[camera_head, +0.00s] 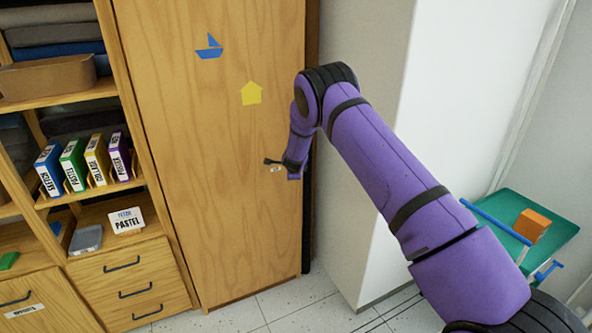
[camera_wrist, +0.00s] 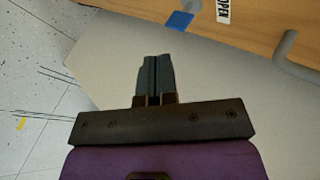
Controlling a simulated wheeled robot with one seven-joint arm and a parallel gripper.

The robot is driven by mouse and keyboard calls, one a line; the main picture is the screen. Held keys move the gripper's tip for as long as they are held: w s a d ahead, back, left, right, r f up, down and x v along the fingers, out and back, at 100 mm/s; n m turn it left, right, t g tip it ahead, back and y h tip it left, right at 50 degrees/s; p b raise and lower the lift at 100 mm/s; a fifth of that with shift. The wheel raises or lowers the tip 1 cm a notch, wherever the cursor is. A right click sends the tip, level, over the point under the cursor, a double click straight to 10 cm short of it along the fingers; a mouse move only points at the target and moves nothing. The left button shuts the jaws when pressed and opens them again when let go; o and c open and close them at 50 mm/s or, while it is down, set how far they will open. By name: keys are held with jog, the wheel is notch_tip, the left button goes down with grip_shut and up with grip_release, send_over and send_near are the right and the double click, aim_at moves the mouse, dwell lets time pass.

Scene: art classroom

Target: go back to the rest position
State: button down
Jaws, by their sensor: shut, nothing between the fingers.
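My purple arm (camera_head: 385,160) reaches from the lower right toward the wooden cabinet door. My gripper (camera_wrist: 153,60) shows in the wrist view with its two dark fingers together and nothing between them.
A shelf on the left holds several labelled binders (camera_head: 84,163) and a "PASTEL" card (camera_head: 127,220). Drawers (camera_head: 130,285) stand below. A white wall column (camera_head: 355,215) is beside the door. A green cart (camera_head: 500,228) with an orange block (camera_head: 533,225) stands at right.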

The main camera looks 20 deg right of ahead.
jog(key=s+d+r+m+h, duration=0.1)
jog(key=s+d+r+m, duration=0.2)
jog(key=r, duration=0.5)
jog(key=s+r+m+t, duration=0.1)
jog(key=s+r+m, duration=0.1)
jog(key=r+m, duration=0.4)
jog(key=s+d+r+m+h, duration=0.1)
jog(key=s+d+r+m, duration=0.15)
jog(key=r, duration=0.65)
jog(key=s+d+r+m+g+h, duration=0.1)
jog(key=s+d+r+m+h, duration=0.15)
jog(key=s+r+m, duration=1.3)
jog(key=s+r+m+g+y, duration=0.1)
jog(key=s+r+m, duration=0.2)
jog(key=s+m, duration=0.5)
jog(key=s+r+m+g+y, duration=0.15)
jog(key=s+m, duration=0.25)
jog(key=s, duration=0.7)
jog(key=s+a+m+y, duration=0.1)
jog(key=s+a+m, duration=0.1)
jog(key=s+m, duration=0.2)
jog(key=s+a+f+m+y, duration=0.1)
jog(key=s+a+m+y, duration=0.1)
jog(key=s, duration=0.8)
jog(key=s+a+f+m+g+y, duration=0.1)
jog(key=s+a+m, duration=0.3)
jog(key=s+m, duration=0.2)
jog(key=shift+s+a+f, duration=0.15)
jog(key=shift+s+f, duration=0.05)
jog(key=shift+s, duration=0.75)
